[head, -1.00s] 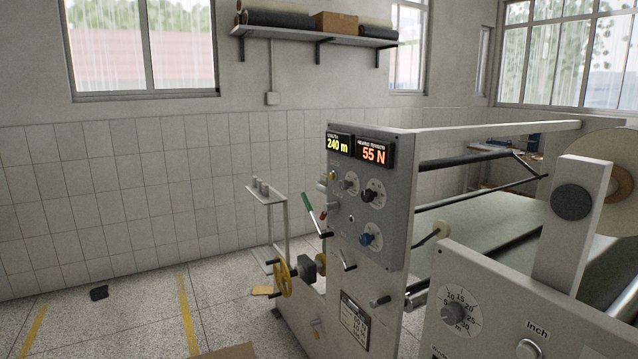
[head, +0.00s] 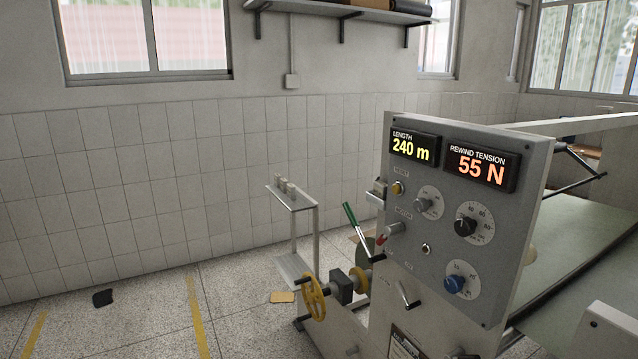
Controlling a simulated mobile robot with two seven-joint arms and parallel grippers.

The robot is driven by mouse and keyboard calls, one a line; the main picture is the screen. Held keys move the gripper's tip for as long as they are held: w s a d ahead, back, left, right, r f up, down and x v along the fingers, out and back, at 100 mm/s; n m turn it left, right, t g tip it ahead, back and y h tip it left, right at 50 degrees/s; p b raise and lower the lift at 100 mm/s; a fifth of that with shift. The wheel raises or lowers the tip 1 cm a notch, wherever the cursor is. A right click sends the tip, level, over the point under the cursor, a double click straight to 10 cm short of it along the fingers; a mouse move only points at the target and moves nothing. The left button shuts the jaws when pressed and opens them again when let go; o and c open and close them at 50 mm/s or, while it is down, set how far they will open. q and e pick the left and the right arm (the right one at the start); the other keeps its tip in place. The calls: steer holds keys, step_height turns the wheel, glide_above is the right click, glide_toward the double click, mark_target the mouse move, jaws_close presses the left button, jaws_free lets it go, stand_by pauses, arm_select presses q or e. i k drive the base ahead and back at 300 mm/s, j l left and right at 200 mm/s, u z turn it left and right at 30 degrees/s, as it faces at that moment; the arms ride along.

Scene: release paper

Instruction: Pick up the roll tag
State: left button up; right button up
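A small flat tan-yellow piece (head: 282,297), which looks like a tag, lies on the speckled floor just left of the machine's yellow handwheel (head: 313,297). I cannot read any marking on it, so I cannot be sure that it is the roll tag. Neither of my grippers shows in the head view.
The grey machine (head: 450,240) with lit displays fills the right side. A small stand (head: 291,196) is behind the handwheel. A black object (head: 102,298) lies on the floor at left. Yellow floor lines (head: 198,318) cross mostly clear floor. A wall shelf (head: 340,10) hangs above.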

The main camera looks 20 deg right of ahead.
mark_target(380, 189)
steer(key=i+j+z, duration=0.15)
steer(key=i, duration=0.35)
steer(key=i+j+z, duration=0.15)
steer(key=i, duration=0.3)
steer(key=i+j+z, duration=0.15)
steer(key=i, duration=0.35)
steer(key=i+j+z, duration=0.15)
steer(key=z, duration=0.25)
steer(key=i+j+z, duration=0.5)
steer(key=z, duration=0.35)
